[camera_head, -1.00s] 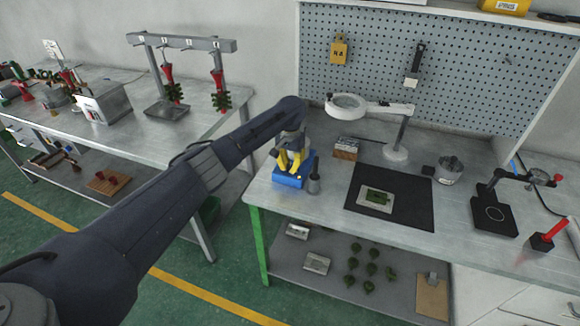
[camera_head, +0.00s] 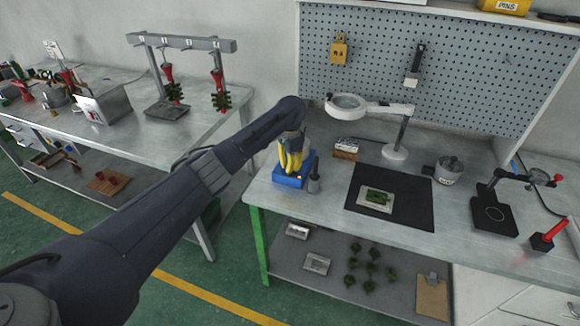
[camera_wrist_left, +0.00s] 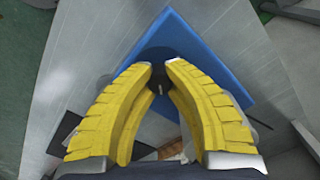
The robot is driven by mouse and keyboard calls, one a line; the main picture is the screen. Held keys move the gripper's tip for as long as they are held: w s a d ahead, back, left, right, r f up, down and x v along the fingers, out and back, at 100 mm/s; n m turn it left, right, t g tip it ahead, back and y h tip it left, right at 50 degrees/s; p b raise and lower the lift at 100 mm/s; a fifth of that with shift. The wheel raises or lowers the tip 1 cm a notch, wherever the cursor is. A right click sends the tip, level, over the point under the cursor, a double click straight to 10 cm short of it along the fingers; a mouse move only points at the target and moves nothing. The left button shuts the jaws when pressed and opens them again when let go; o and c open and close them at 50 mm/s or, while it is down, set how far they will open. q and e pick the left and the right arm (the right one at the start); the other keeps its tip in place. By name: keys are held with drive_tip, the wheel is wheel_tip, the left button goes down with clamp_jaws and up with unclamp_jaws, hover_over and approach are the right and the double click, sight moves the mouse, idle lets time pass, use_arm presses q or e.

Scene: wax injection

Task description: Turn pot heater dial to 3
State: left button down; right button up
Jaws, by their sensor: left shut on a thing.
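The blue pot heater (camera_head: 293,181) stands at the left end of the right workbench, with a small orange spot on its front. My left gripper (camera_head: 292,172) points down over it with its yellow fingers. In the left wrist view, the heater's blue body (camera_wrist_left: 213,42) lies below the fingers. The left fingertips (camera_wrist_left: 159,68) are close together on a small dark dial (camera_wrist_left: 159,80) with a pale mark. The dial's numbers cannot be read, and the fingers hide much of it. My right gripper is not in view.
A small dark grey cylinder (camera_head: 314,184) stands close to the heater's right side. A small brown box (camera_head: 345,149) and a magnifier lamp (camera_head: 394,152) are behind to the right. A black mat (camera_head: 413,210) holds a metal plate with a green piece.

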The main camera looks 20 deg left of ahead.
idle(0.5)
use_arm(q)
drive_tip(key=c, duration=1.1)
unclamp_jaws()
drive_tip(key=shift+r, duration=0.1)
wheel_tip(320, 180, up, 12)
